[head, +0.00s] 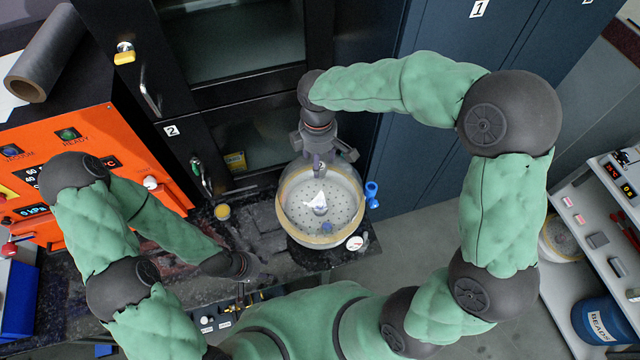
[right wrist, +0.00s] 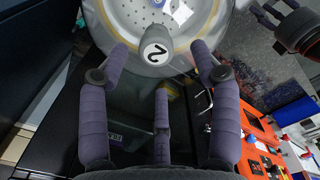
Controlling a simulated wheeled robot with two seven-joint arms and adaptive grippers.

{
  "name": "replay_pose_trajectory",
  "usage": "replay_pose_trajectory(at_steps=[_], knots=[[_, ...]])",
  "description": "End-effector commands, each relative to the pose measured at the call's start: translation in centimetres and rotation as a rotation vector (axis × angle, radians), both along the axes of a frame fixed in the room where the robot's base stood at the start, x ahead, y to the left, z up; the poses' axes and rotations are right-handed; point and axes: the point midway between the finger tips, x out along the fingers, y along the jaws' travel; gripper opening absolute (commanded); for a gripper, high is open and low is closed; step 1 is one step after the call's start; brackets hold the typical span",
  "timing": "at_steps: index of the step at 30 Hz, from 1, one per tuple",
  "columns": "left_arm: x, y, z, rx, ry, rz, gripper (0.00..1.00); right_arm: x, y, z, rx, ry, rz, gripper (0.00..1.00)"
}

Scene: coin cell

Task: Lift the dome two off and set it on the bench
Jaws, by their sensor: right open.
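Dome two is a clear round dome (head: 343,190) with a tan rim, standing over a pale perforated plate on the dark bench (head: 283,262). In the right wrist view its round knob (right wrist: 155,52) bears a 2. My right gripper (head: 321,158) is above the dome's far side in the head view. In its wrist view the fingers (right wrist: 160,62) are spread, with the knob between and just beyond their tips and no clear contact. My left gripper (head: 248,268) is low over the bench, left of the dome; its fingers are too unclear to judge.
A small yellow cup (head: 222,211) stands left of the dome. A blue fitting (head: 371,194) and a small white round piece (head: 355,243) are at its right. An orange control panel (head: 130,160) stands at the left. Dark cabinets (head: 410,185) stand behind.

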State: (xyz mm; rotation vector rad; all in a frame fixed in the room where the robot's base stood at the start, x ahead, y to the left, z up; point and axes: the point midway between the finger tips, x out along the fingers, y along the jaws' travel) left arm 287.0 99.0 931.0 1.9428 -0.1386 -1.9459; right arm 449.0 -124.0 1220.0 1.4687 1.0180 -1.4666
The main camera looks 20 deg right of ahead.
Motion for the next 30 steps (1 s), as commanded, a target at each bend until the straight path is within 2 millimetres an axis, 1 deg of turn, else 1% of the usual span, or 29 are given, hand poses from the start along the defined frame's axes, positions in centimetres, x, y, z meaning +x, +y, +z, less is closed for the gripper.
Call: replay_pose_trajectory(at_steps=[3,6,9,12,17,18,19,20,21,23,24,25,30], knots=[[0.0,0.0,0.4,0.0,0.0,0.0,0.4,0.0,-0.5,-1.8,-0.002,0.006,-0.001,0.64],[0.0,0.0,0.4,0.0,0.0,0.0,0.4,0.0,-0.6,-3.1,-0.001,0.005,-0.001,0.64],[0.0,0.0,0.4,0.0,0.0,0.0,0.4,0.0,-0.6,-4.0,-0.001,0.004,0.0,0.64],[0.0,0.0,0.4,0.0,0.0,0.0,0.4,0.0,-0.5,-4.4,0.0,0.002,0.0,0.64],[0.0,0.0,0.4,0.0,0.0,0.0,0.4,0.0,-0.5,-4.4,0.0,0.002,0.0,0.64],[0.0,0.0,0.4,0.0,0.0,0.0,0.4,0.0,-0.5,-4.4,0.0,0.002,0.0,0.61],[0.0,0.0,0.4,0.0,0.0,0.0,0.4,0.0,-0.5,-4.4,0.0,0.002,0.0,0.53],[0.0,0.0,0.4,0.0,0.0,0.0,0.4,0.0,-0.5,-4.4,0.0,0.002,0.0,0.44],[0.0,0.0,0.4,0.0,0.0,0.0,0.4,0.0,-0.5,-4.4,0.0,0.002,0.0,0.33],[0.0,0.0,0.4,0.0,0.0,0.0,0.4,0.0,-0.5,-4.3,0.0,0.002,0.0,0.16],[0.0,0.0,0.4,0.0,0.0,0.0,0.4,0.0,-0.5,-4.3,0.0,0.002,0.0,0.04],[0.0,0.0,0.4,0.0,0.0,0.0,0.4,0.0,-0.5,-4.3,0.0,0.002,0.0,0.0],[0.0,0.0,0.4,0.0,0.0,0.0,0.4,0.1,-0.5,-4.3,0.0,0.0,0.0,0.0]])
